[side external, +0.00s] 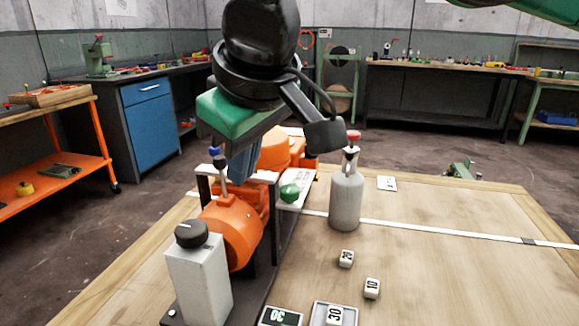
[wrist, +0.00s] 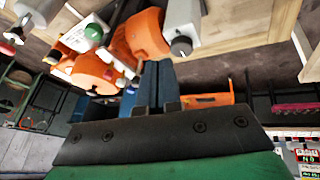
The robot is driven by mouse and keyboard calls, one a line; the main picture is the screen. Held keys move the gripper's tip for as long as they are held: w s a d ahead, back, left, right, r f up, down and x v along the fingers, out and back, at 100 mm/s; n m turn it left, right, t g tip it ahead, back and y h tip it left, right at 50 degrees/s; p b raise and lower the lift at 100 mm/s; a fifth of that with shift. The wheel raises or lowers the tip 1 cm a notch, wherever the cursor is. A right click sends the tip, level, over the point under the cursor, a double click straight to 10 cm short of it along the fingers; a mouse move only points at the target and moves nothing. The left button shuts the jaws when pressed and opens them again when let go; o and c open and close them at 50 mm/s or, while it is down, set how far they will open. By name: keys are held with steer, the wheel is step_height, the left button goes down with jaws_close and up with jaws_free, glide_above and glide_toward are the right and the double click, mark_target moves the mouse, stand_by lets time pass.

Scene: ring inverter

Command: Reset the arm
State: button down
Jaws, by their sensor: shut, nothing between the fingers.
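My gripper (side external: 240,165) hangs above the orange machine in the side external view, its green body and blue fingers pointing down. In the wrist view the blue fingers (wrist: 157,84) are together with nothing between them. The orange machine (side external: 230,225) stands on the wooden table, partly behind and below the fingers; its orange drum also shows in the wrist view (wrist: 140,35). A lever with a blue knob (side external: 214,151) rises just left of the fingers. I cannot tell whether the fingers touch it.
A grey post with a black knob (side external: 191,234) stands in front. A grey bottle-shaped post with a red top (side external: 346,195) and a green button (side external: 289,192) are to the right. Numbered white blocks (side external: 346,258) lie on the table (side external: 450,240), whose right side is largely clear.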

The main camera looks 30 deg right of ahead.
steer(key=s+d+f+m, duration=0.2)
steer(key=d+f, duration=0.5)
steer(key=d, duration=0.3)
steer(key=s+d+f+m+t, duration=0.1)
steer(key=s+d+f+m, duration=0.1)
steer(key=d+f, duration=0.5)
steer(key=d+m, duration=0.1)
steer(key=d, duration=0.3)
steer(key=shift+d+f+t, duration=0.3)
steer(key=shift+f, duration=0.1)
steer(key=shift+s, duration=0.1)
